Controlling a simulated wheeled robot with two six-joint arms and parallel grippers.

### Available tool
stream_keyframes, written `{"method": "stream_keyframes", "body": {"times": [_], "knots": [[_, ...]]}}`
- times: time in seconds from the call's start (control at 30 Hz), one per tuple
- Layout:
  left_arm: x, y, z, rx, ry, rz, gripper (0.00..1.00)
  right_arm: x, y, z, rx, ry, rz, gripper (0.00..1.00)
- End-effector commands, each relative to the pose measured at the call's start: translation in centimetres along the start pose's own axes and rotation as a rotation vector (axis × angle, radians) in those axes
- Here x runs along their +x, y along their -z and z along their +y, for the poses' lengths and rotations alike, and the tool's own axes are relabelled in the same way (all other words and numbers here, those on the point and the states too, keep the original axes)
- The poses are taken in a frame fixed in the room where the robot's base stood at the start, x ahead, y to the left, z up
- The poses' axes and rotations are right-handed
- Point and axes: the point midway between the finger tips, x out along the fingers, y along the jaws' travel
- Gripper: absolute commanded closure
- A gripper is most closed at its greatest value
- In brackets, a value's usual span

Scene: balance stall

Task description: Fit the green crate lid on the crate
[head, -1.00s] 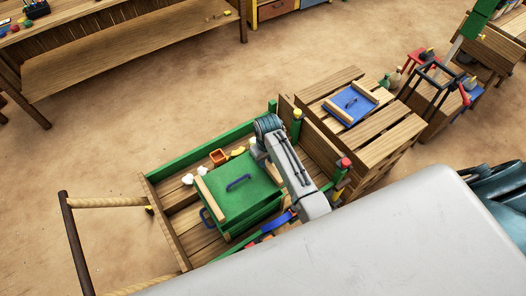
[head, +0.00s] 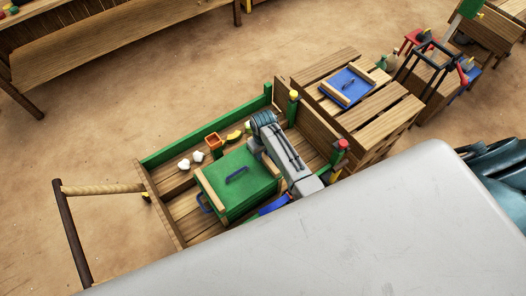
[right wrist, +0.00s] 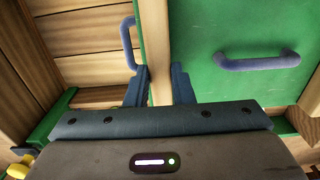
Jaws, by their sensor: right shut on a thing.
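The green crate lid (head: 255,170), with a blue handle and pale wooden battens at its ends, is over the green crate (head: 240,213) in the wooden cart. In the right wrist view the lid (right wrist: 220,30) fills the right side, with its batten (right wrist: 158,50) between my fingers. My right gripper (right wrist: 164,88) is shut on that batten; in the head view my arm hides its fingers at the lid's right end. The crate's side with its blue handle (right wrist: 127,45) shows left of the batten. Whether the lid touches the rim all round cannot be told. My left gripper is out of view.
The cart (head: 165,212) has green side rails and corner posts. An orange bin (head: 213,141), white pieces (head: 190,161) and a yellow piece (head: 234,137) lie behind the crate. A slatted wooden crate (head: 385,120) with a blue lid (head: 347,87) stands to the right.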

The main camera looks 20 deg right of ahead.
Motion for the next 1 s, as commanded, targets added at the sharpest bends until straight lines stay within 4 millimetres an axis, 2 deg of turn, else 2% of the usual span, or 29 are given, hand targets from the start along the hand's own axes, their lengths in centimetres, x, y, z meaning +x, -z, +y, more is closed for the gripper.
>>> {"method": "stream_keyframes", "body": {"times": [1.0], "knots": [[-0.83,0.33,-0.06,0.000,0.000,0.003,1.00,-0.23,0.00,-0.06,0.000,0.000,0.001,1.00]]}}
